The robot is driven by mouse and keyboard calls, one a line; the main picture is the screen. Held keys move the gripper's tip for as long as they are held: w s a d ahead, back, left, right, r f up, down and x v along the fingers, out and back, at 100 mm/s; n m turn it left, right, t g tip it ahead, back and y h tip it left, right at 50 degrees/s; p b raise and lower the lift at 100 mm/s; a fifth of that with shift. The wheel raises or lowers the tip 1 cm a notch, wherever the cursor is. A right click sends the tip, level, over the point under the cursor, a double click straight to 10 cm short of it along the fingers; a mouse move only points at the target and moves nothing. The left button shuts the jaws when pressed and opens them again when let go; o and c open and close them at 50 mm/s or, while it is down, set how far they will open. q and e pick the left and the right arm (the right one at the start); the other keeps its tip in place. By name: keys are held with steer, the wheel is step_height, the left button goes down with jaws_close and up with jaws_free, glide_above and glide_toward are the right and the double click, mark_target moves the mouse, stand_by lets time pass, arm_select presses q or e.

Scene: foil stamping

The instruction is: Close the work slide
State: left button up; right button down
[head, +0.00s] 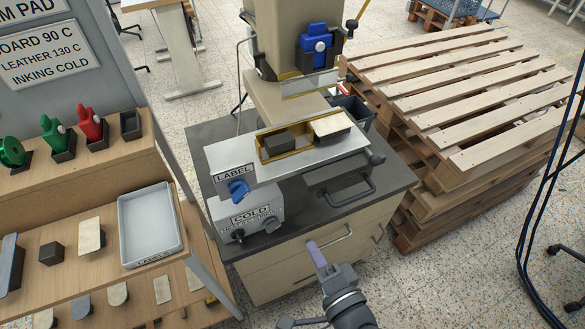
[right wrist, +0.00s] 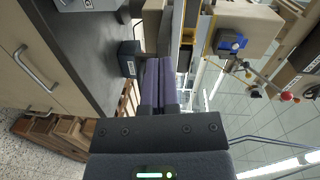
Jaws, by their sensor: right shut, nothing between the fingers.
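The stamping press (head: 270,100) stands on a dark-topped cabinet, with a silver plate across its front marked LABEL. What looks like the work slide (head: 328,173) is a dark plate under the right part of the silver plate. Its looped dark handle (head: 350,198) sticks out toward me, over the cabinet's front edge. My right gripper (head: 315,249) is shut and empty, its purple fingers in front of the cabinet drawers and below the handle in the picture, apart from it. In the right wrist view its fingers (right wrist: 152,84) lie together. My left gripper is not in view.
A brass-edged tray (head: 290,140) with a dark block and a pale piece sits on the plate. A control box (head: 245,215) marked COLD stands at left. Shelves (head: 75,180) with stamps and a grey bin (head: 150,207) are further left. Pallets (head: 460,100) stand at right.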

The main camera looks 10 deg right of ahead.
step_height(320, 180, up, 2)
steer(key=w+m+t, duration=0.1)
steer(key=w+m, duration=0.1)
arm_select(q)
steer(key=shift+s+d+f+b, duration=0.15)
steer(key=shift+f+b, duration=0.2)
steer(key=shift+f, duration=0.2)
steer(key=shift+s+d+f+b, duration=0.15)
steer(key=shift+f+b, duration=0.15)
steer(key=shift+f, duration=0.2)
arm_select(e)
glide_toward(280, 176)
steer(key=shift+n, duration=0.3)
steer(key=x, duration=0.7)
steer(key=shift+w+a, duration=0.15)
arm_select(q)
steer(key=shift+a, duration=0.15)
